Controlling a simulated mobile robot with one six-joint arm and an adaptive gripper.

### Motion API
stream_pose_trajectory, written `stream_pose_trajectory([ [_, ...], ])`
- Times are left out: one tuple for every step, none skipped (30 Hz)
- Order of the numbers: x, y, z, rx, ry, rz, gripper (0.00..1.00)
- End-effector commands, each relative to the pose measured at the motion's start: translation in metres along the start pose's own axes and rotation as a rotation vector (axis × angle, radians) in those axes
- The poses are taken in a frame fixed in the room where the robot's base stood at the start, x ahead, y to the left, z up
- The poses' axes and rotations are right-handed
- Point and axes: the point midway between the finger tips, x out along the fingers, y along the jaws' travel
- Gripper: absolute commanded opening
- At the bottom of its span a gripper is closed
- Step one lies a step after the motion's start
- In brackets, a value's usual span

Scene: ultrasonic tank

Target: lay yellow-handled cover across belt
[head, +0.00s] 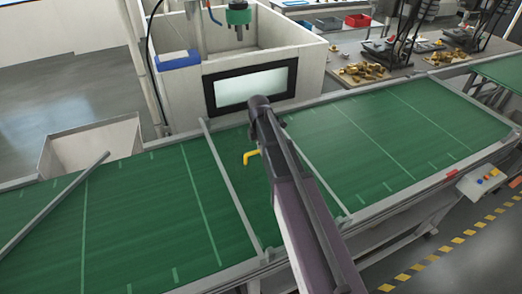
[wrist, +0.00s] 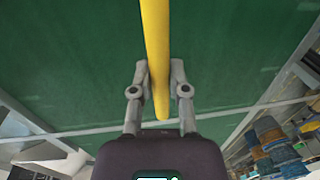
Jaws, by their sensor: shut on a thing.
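My gripper (wrist: 159,78) is shut on a yellow handle (wrist: 156,40), which runs between its two fingers in the wrist view. In the head view, the bent end of the yellow handle (head: 250,156) shows just left of my arm, over the green belt (head: 400,120). My arm hides the fingers and the rest of the handle there. I cannot make out the cover's own panel clearly against the green. Whether it touches the belt, I cannot tell.
Grey bars (head: 228,183) cross the belt left and right of my arm. A pale tank (head: 305,72) with a lit window (head: 250,88) stands behind. A loose-looking grey bar (head: 60,205) slants over the left belt. A control box (head: 483,183) sits at the right front.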

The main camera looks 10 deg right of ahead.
Motion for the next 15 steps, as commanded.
stream_pose_trajectory([
  [0.001,0.0001,0.0001,0.0,0.0,0.0,0.0],
  [0.0013,0.0001,0.0001,0.0,0.0,0.0,0.0],
  [0.0018,0.0001,0.0,0.0,0.0,0.0,0.0],
  [0.0021,0.0002,0.0,0.0,0.0,0.0,0.0],
  [0.0025,0.0002,0.0,0.0,0.0,0.0,0.0],
  [0.003,0.0002,0.0001,0.0,0.0,0.0,0.0],
  [0.0028,0.0002,0.0001,0.0,0.0,0.0,0.24],
  [0.0024,0.0001,0.0001,0.0,0.0,0.0,0.33],
  [0.0023,0.0001,0.0001,0.0,0.0,0.0,0.45],
  [0.0023,0.0001,0.0001,0.0,0.0,0.0,0.54],
  [0.0024,0.0001,0.0001,0.0,0.0,0.0,0.61],
  [0.0024,0.0002,0.0001,0.0,0.0,0.0,0.61],
  [0.0024,0.0002,0.0001,0.0,0.0,0.0,0.61],
  [0.0024,0.0003,0.0001,0.0,0.0,0.0,0.61],
  [0.0024,0.0003,0.0001,0.0,0.0,0.0,0.61],
])
